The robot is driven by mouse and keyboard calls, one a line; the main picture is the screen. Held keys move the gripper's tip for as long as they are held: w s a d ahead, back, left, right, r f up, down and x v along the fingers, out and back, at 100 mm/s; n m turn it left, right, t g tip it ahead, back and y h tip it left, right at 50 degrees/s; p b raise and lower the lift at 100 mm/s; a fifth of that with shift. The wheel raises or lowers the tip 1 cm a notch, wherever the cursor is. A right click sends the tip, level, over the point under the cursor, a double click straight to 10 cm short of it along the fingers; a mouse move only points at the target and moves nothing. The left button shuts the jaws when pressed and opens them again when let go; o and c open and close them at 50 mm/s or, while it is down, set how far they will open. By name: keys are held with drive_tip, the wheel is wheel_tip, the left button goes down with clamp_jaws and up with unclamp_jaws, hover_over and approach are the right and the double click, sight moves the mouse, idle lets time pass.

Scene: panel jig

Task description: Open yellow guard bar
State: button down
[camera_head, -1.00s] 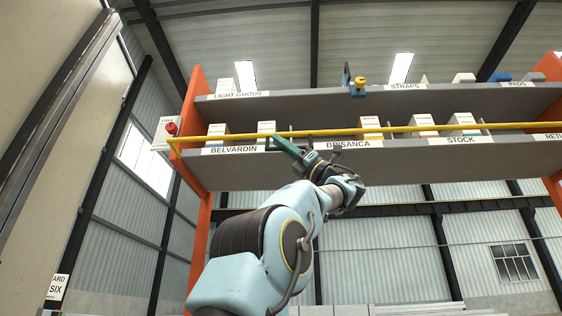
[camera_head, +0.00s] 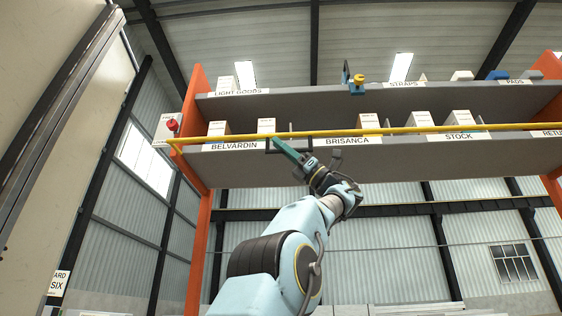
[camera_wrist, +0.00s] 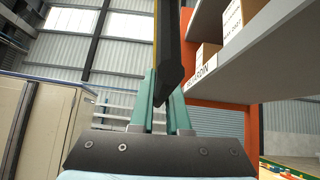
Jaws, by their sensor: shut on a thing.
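The yellow guard bar (camera_head: 400,130) runs across the front of the lower shelf, from a mount at the left orange post to beyond the right edge of the picture. A dark handle (camera_head: 268,146) hangs on the bar near the BELVARDIN label. My gripper (camera_head: 280,143), with green fingers, reaches up to this handle from below. In the wrist view the fingers (camera_wrist: 164,103) are close around a dark piece (camera_wrist: 172,55), which seems to be the handle. A thin yellow strip of the bar shows beside it. The exact contact is partly hidden.
The grey lower shelf (camera_head: 390,150) holds several white boxes behind the bar. A red button (camera_head: 172,125) sits on a box at the left post (camera_head: 198,220). The upper shelf (camera_head: 300,105) carries a blue and yellow device (camera_head: 357,84). A pale panel stands far left.

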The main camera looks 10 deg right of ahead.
drive_tip(key=c, duration=0.9)
unclamp_jaws()
drive_tip(key=shift+w, duration=0.1)
drive_tip(key=shift+d+f, duration=0.1)
drive_tip(key=b+v, duration=0.1)
drive_tip(key=v, duration=0.9)
drive_tip(key=shift+d+f+b, duration=0.25)
drive_tip(key=shift+b, duration=0.15)
